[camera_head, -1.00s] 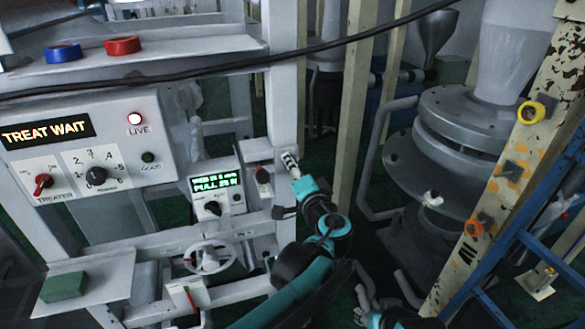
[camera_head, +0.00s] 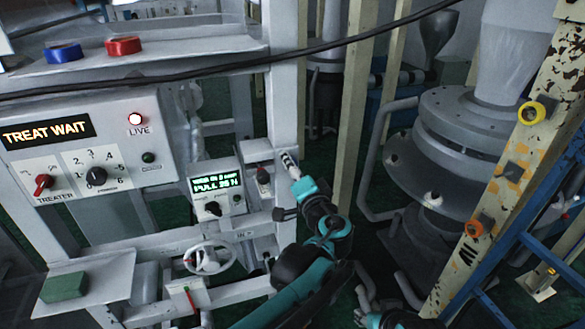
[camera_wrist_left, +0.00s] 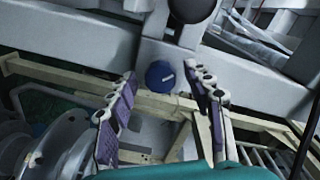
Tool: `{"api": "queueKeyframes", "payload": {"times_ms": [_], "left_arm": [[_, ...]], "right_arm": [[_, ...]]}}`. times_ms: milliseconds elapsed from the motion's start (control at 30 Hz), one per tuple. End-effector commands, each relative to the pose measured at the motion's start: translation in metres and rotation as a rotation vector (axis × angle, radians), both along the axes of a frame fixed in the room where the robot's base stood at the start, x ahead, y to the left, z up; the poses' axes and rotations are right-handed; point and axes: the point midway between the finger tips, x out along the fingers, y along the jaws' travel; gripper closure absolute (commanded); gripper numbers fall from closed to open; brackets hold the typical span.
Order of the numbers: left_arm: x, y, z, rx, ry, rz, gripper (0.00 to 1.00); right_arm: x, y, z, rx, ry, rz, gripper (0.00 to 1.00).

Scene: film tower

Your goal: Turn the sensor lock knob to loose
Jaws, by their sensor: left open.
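A round blue knob (camera_wrist_left: 160,75) with a short white mark sits against the pale frame in the left wrist view. I cannot pick it out in the head view. My left gripper (camera_wrist_left: 160,78) is open, its purple-padded fingers to either side of the knob. No contact with the knob shows. In the head view this gripper (camera_head: 290,162) is at the white post right of the small display box. Its finger opening is too small to judge there. At the bottom edge, a teal and grey part (camera_head: 366,306) seems to be my right gripper, too unclear to read.
The display box (camera_head: 217,190) shows green text with a pull reading. Below it is a handwheel (camera_head: 210,257). The control panel (camera_head: 85,150) reads TREAT WAIT. A dark rounded part (camera_wrist_left: 192,8) is above the blue knob. A black cable (camera_head: 200,72) crosses the upper view.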

Motion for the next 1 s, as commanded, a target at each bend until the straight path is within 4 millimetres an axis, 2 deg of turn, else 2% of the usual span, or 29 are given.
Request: {"api": "queueKeyframes", "payload": {"times_ms": [167,400,600,767,1000], "left_arm": [[-0.018,-0.007,0.001,0.001,0.0,-0.003,0.49],[-0.068,-0.023,0.003,0.0,-0.001,-0.005,0.49],[-0.101,-0.033,0.003,0.0,0.0,-0.004,0.49],[-0.112,-0.036,0.004,-0.001,0.0,-0.001,0.49],[-0.114,-0.037,0.004,-0.001,0.0,0.0,0.49]], "right_arm": [[0.0,0.0,0.0,0.0,0.0,0.0,0.6],[0.0,0.0,0.0,0.0,0.0,0.0,0.6],[0.0,0.0,0.0,0.0,0.0,0.0,0.6],[0.0,0.0,0.0,0.0,0.0,0.0,0.6],[0.0,0.0,0.0,0.0,0.0,0.0,0.6]]}}
